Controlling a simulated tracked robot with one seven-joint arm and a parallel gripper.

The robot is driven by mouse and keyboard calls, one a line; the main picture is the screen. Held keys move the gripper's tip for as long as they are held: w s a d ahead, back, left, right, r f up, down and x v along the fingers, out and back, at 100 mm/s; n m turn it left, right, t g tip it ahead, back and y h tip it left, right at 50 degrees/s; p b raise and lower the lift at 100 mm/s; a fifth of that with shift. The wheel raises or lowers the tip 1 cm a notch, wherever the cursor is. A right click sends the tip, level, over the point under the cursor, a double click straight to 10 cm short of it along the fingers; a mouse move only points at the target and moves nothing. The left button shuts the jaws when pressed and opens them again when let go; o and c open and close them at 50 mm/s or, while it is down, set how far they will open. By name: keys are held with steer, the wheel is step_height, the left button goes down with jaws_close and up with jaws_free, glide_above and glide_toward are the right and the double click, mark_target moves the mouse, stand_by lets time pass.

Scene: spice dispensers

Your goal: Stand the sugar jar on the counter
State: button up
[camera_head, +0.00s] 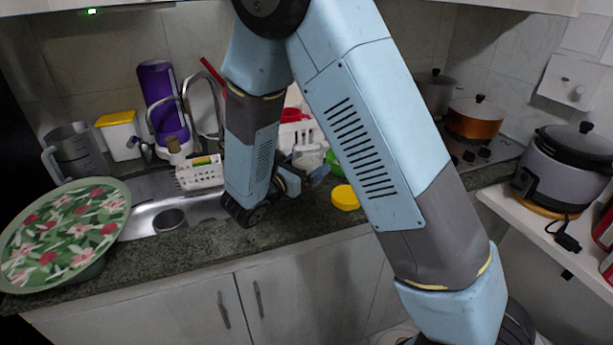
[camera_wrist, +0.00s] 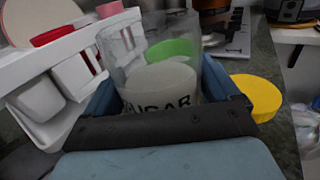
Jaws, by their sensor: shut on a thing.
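The sugar jar (camera_wrist: 162,85) is a clear container with white contents and dark SUGAR lettering. It sits between the blue fingers of my gripper (camera_wrist: 163,92) in the wrist view, and the gripper is shut on it. The jar looks roughly upright and its top shows no lid. In the head view the jar (camera_head: 308,158) is small and partly hidden by my gripper (camera_head: 304,174), low over the counter (camera_head: 290,222). I cannot tell whether its base touches the counter. My arm hides part of the area.
A yellow lid (camera_head: 345,197) lies just right of the gripper. A green lid (camera_head: 334,164) is behind the jar. A white rack (camera_wrist: 60,62) with red-topped containers stands close on the left. The sink (camera_head: 180,205) is farther left, the stove (camera_head: 470,155) to the right.

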steer(key=shift+w+f, duration=0.35)
steer(key=shift+f, duration=1.55)
steer(key=o, duration=1.3)
steer(key=v, duration=1.2)
